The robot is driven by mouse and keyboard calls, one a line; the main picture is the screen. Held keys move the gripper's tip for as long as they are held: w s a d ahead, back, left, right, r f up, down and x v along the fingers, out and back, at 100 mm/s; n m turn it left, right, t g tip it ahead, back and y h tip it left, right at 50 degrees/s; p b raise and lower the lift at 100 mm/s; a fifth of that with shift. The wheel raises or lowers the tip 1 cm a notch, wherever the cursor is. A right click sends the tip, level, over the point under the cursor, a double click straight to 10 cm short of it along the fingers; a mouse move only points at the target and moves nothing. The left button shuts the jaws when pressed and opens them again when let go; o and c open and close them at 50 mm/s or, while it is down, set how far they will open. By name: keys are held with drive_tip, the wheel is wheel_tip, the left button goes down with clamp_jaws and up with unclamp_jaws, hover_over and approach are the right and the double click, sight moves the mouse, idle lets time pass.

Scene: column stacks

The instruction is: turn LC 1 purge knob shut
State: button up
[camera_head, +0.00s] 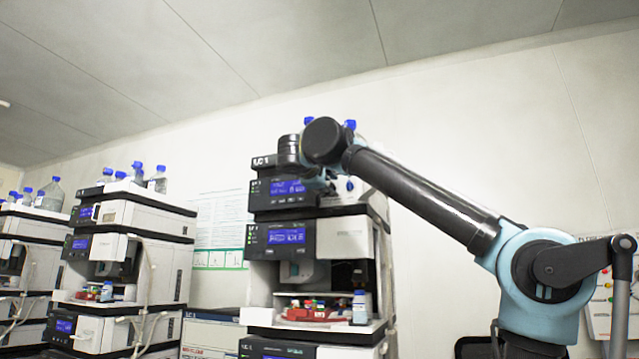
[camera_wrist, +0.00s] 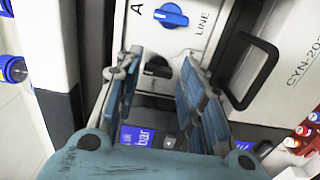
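The LC 1 stack (camera_head: 262,161) stands at the centre of the head view, with my arm reaching across its upper front. In the wrist view a blue knob (camera_wrist: 172,15) sits on a pale panel near the top edge, between the letter A and the word LINE. Its grip bar lies roughly across the picture, with a small white mark towards the left. My gripper (camera_wrist: 162,62) is open and empty, its two fingers apart. The knob lies beyond the fingertips and is not between them. In the head view my wrist hides part of the top modules.
A black handle (camera_wrist: 252,72) stands out right of the fingers. Blue-capped bottles stand on top of the stacks, and one blue cap (camera_wrist: 14,69) shows at the wrist view's left. A small bottle (camera_head: 359,307) stands on LC 1's lower shelf. Another stack (camera_head: 125,250) is at left.

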drive_tip(key=v, duration=1)
drive_tip(key=shift+s, duration=0.2)
idle(0.6)
